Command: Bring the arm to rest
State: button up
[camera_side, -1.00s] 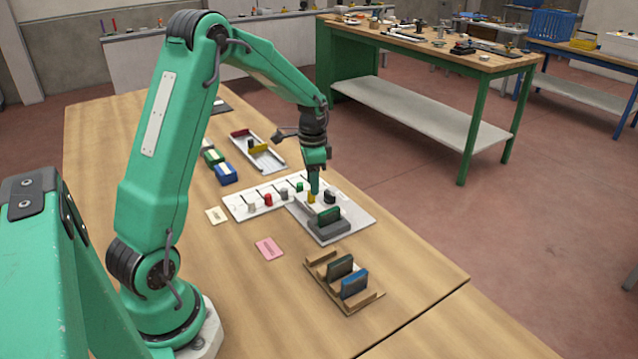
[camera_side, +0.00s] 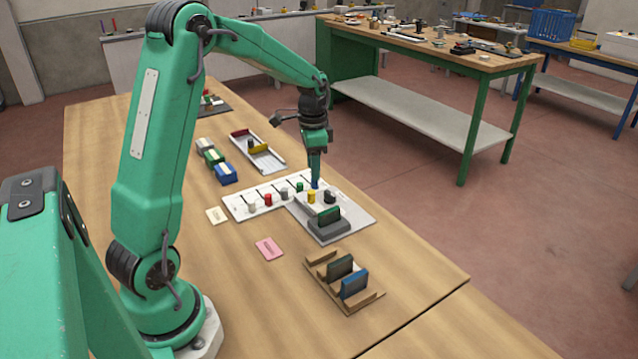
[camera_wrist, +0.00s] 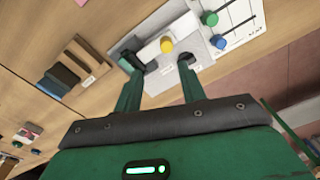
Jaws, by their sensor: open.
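My gripper (camera_side: 315,181) hangs over the white board (camera_side: 354,218) with fingers pointing down. In the wrist view my gripper (camera_wrist: 160,66) has its two fingers spread apart, with nothing held between them. A yellow peg (camera_side: 311,197) stands just below the fingertips; it also shows between and beyond the fingers in the wrist view (camera_wrist: 166,45). A blue peg (camera_wrist: 219,42) and a green peg (camera_wrist: 209,18) stand beside it. In the side view the blue peg is partly hidden by the fingers.
A grey holder (camera_side: 328,228) with a dark green block stands in front of my gripper. A wooden rack (camera_side: 323,265) holds two upright blocks nearer the camera. A white tray (camera_side: 270,160) and several small boxes lie farther back. Table is clear near the pink card (camera_side: 269,248).

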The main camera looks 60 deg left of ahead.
jog(key=s+d+r+n+t, duration=0.2)
jog(key=s+d+r+t, duration=0.1)
jog(key=s+d+r, duration=0.65)
jog(key=s+d+r+n+t, duration=0.1)
jog(key=s+d+n+t, duration=0.1)
jog(key=s+d, duration=0.6)
jog(key=shift+s+d+r, duration=0.2)
jog(key=shift+s+r, duration=0.2)
jog(key=shift+s, duration=0.55)
dwell(0.6)
